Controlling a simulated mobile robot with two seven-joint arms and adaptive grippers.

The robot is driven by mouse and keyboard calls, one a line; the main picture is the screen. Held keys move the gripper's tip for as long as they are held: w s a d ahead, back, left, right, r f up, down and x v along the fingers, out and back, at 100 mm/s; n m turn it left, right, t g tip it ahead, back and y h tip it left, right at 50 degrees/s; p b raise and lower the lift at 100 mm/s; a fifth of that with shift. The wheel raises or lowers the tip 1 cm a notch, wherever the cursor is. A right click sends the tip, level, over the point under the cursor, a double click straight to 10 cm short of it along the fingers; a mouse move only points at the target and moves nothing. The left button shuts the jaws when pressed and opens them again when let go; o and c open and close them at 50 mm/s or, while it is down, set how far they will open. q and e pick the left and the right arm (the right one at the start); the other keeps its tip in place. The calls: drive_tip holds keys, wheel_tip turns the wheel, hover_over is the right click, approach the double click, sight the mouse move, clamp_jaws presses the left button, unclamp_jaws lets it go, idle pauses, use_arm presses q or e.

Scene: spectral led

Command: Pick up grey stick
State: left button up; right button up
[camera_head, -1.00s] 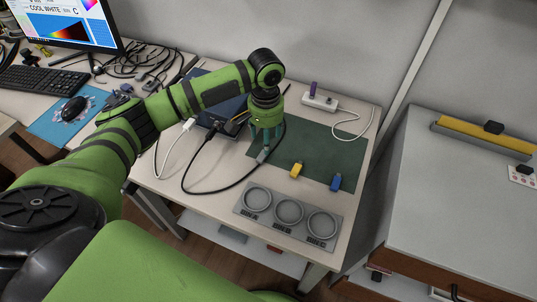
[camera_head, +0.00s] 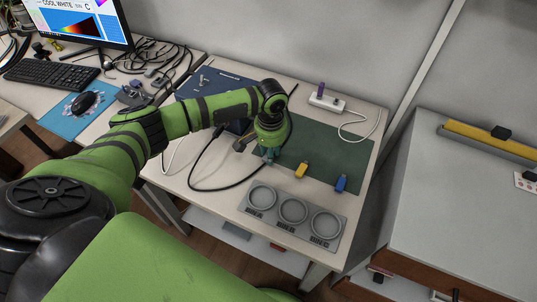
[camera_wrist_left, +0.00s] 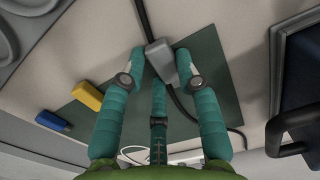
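The grey stick (camera_wrist_left: 161,62) lies between my left gripper's fingertips in the left wrist view, by a black cable. In the head view the gripper hides it. My left gripper (camera_head: 270,156) points down at the left edge of the dark green mat (camera_head: 335,152). In the left wrist view its teal fingers (camera_wrist_left: 161,68) stand on both sides of the grey stick, with a third finger below. The tips are very near the stick; I cannot tell whether they press on it. My right gripper is not in view.
A yellow stick (camera_head: 302,170) and a blue stick (camera_head: 341,183) lie right of the gripper. A grey tray with round recesses (camera_head: 294,212) is at the front. A white power strip (camera_head: 327,103) stands behind. Black cable (camera_head: 222,188) loops left of the gripper.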

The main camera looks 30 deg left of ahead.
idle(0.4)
use_arm(q)
drive_tip(key=shift+r, duration=0.65)
wheel_tip(320, 180, up, 3)
drive_tip(key=shift+w, duration=0.1)
drive_tip(key=s+d+r, duration=0.2)
drive_tip(key=d, duration=0.1)
drive_tip(key=s+d+r, duration=0.2)
drive_tip(key=d, duration=0.1)
drive_tip(key=s+d+r, duration=0.2)
drive_tip(key=s+d, duration=0.1)
drive_tip(key=shift+s+d+r+b, duration=0.1)
drive_tip(key=shift+d+r+b, duration=0.1)
drive_tip(key=shift+r+b, duration=0.2)
drive_tip(key=shift+o, duration=0.4)
drive_tip(key=shift+f, duration=0.1)
clamp_jaws()
